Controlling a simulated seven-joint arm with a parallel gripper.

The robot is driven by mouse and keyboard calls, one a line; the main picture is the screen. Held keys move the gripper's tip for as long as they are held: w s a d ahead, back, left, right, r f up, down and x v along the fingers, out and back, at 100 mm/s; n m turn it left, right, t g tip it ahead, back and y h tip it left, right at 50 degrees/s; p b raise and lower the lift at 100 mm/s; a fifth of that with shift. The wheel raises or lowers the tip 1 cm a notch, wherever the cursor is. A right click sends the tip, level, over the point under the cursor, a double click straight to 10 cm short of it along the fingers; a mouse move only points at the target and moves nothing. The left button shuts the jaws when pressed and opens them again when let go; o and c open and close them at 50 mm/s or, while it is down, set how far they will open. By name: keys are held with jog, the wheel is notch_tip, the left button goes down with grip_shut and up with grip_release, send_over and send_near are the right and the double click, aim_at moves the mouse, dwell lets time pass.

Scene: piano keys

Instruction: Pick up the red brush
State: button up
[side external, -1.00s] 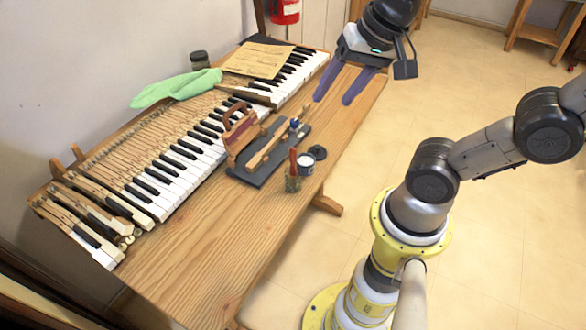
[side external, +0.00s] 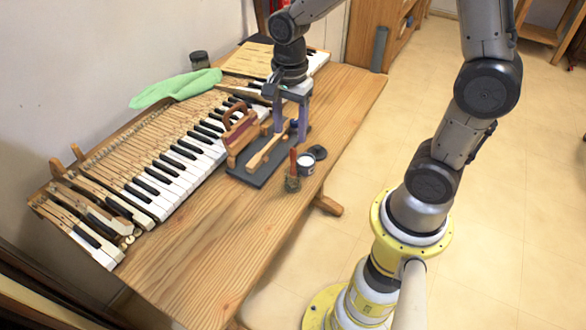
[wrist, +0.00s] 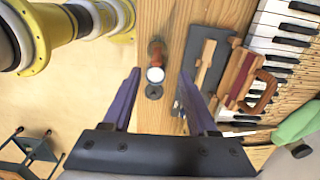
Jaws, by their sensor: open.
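The red brush (side external: 293,161) stands upright in a small jar (side external: 292,184) near the front edge of the wooden bench. In the wrist view the brush's red handle (wrist: 157,57) shows beyond the white tin (wrist: 155,74). My gripper (side external: 290,125) is open, pointing down with purple fingers, above the far end of the dark tool mat and behind the brush. In the wrist view the gap between my fingertips (wrist: 160,73) lines up with the tin and brush. Nothing is held.
An open white tin (side external: 306,164) and its dark lid (side external: 318,152) stand close behind the brush. A wooden tool with a handle (side external: 238,132) and a wooden bar (side external: 264,152) lie on the dark mat (side external: 250,177). Piano keys (side external: 180,165) run alongside. Front bench is clear.

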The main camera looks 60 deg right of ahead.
aim_at(293, 148)
jog(key=shift+s+f, duration=0.15)
jog(key=shift+f, duration=1.85)
jog(key=shift+s+f, duration=0.15)
jog(key=shift+f, duration=1.8)
grip_shut()
